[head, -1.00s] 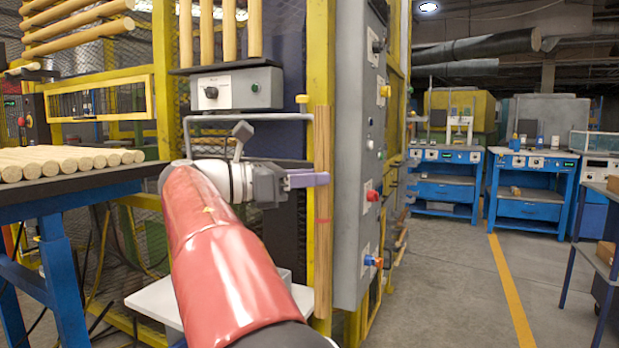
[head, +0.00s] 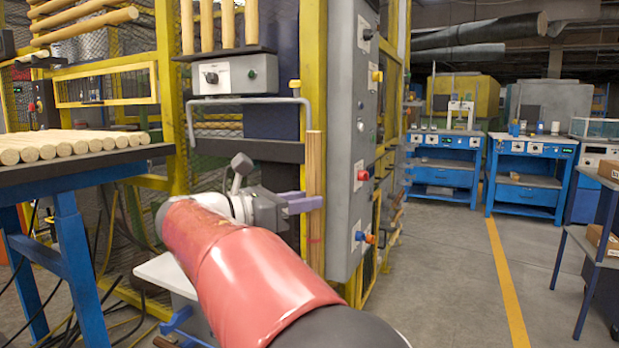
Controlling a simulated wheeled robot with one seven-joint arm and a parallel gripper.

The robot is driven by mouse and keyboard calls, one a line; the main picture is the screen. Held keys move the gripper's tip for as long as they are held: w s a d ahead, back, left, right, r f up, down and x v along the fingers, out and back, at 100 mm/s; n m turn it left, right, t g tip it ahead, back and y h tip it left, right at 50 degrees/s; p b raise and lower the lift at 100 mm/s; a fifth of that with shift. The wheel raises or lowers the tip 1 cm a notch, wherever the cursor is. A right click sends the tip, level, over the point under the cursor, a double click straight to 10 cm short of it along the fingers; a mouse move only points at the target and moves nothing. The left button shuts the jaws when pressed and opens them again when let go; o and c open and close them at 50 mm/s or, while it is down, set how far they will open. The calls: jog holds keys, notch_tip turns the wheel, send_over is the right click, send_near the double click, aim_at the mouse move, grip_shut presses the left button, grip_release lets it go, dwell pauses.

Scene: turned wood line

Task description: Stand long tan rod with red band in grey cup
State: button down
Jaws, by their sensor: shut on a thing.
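The long tan rod with a red band (head: 314,170) stands upright in the head view, in front of the yellow frame and beside the grey control panel. My gripper (head: 308,204) has purple fingers and is shut on the rod below its top. The red band (head: 314,239) shows lower down, below the fingers. The rod's lower end is hidden behind my red arm. I do not see a grey cup; my arm covers much of the area below the rod.
A grey panel (head: 345,150) with buttons stands just right of the rod. A dark-topped blue table (head: 80,168) with several rods is at left. A white surface (head: 168,274) lies low behind my arm. Open floor (head: 450,270) stretches to the right.

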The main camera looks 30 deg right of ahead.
jog(key=w+a+f+n+t+y, duration=0.2)
jog(key=a+f+n+t+y, duration=0.1)
jog(key=f, duration=1)
jog(key=w+a+f+n+t+y, duration=0.2)
jog(key=a+f+n+t+y, duration=0.2)
jog(key=f, duration=1)
jog(key=w+a+f+n+t+y, duration=0.2)
jog(key=a+f+n+t+y, duration=0.2)
jog(key=f+t, duration=0.4)
notch_tip(320, 180, down, 6)
jog(key=n+y, duration=0.1)
jog(key=n, duration=0.1)
jog(key=shift+r+n+t+y, duration=0.15)
jog(key=shift+n+t+y, duration=0.15)
jog(key=shift+y, duration=0.1)
jog(key=shift+d+r, duration=0.1)
